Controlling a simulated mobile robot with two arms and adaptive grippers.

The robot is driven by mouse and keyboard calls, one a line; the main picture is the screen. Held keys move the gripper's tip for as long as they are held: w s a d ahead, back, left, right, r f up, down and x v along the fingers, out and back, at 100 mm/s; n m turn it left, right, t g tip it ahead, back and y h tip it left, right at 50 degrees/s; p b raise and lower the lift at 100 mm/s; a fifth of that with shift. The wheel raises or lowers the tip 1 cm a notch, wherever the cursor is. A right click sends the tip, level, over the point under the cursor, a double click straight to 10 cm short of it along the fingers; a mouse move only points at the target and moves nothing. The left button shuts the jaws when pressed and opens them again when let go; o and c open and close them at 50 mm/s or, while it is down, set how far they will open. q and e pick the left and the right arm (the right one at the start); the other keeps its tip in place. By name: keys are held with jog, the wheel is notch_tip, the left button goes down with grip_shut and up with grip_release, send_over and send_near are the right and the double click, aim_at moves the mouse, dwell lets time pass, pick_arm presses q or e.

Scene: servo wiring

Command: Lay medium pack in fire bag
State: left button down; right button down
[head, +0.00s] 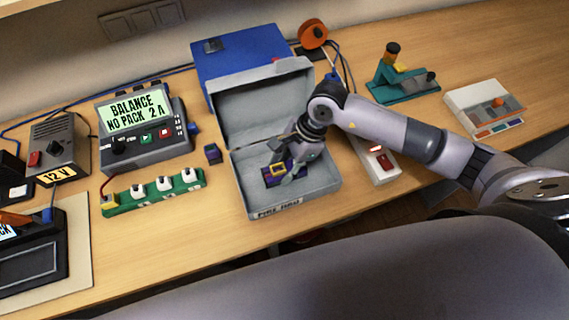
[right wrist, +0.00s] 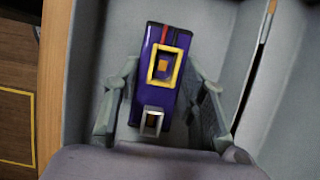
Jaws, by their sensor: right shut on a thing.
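The fire bag (head: 325,185) is a grey open box with its lid (head: 265,105) raised at the back and a label on its front edge. The medium pack (head: 271,182) is purple with a yellow square frame, down inside the bag. In the right wrist view, the pack (right wrist: 157,102) shows its yellow frame, a silver-edged square and a red stripe against the grey bag interior. My right gripper (head: 289,165) reaches down into the bag and is shut on the pack, with a finger on either side of it. My left gripper is out of view.
A small dark block (head: 212,153) stands just left of the bag. A charger (head: 142,127) reading "BALANCE NO PACK 2 A" and a green board (head: 152,193) are further left. A blue box (head: 235,50) is behind the bag. A power strip (head: 377,160) lies to the right.

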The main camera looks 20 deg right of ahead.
jog(key=shift+f+b, duration=0.2)
jog(key=shift+b, duration=0.1)
jog(key=c, duration=1)
grip_release()
jog(key=shift+r, duration=0.1)
jog(key=shift+r+p, duration=0.15)
jog(key=shift+p, duration=0.2)
jog(key=shift+d+r, duration=0.15)
jog(key=shift+r, duration=0.05)
jog(key=b+v, duration=0.4)
jog(key=v, duration=0.7)
jog(key=shift+r, duration=0.2)
jog(key=shift+d, duration=0.1)
